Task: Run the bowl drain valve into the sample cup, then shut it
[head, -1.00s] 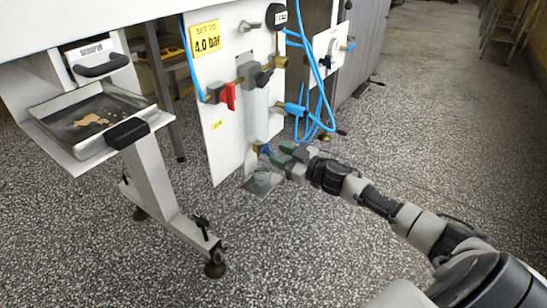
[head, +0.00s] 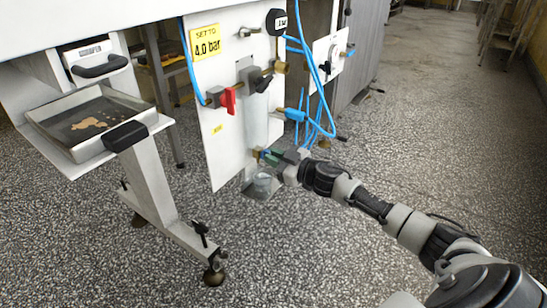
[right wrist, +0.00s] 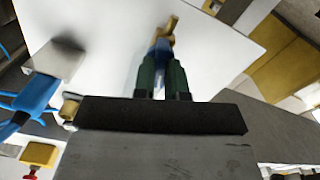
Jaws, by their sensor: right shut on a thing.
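The bowl drain valve, brass with a blue handle (right wrist: 160,48), sits at the bottom of the clear bowl (head: 256,122) on the white panel. My right gripper (head: 272,157) is shut on the blue handle. In the right wrist view its two green fingers (right wrist: 162,75) close around the handle, and the brass body (right wrist: 168,30) shows beyond them. The clear sample cup (head: 262,184) stands below the valve on a small shelf. I cannot tell whether there is liquid in the cup. My left gripper is not in view.
The panel carries a red handle (head: 229,100), a black handle (head: 263,83), a gauge (head: 276,22) and blue hoses (head: 310,55). A tray with brown crumbs (head: 90,122) sits on a white stand to the left.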

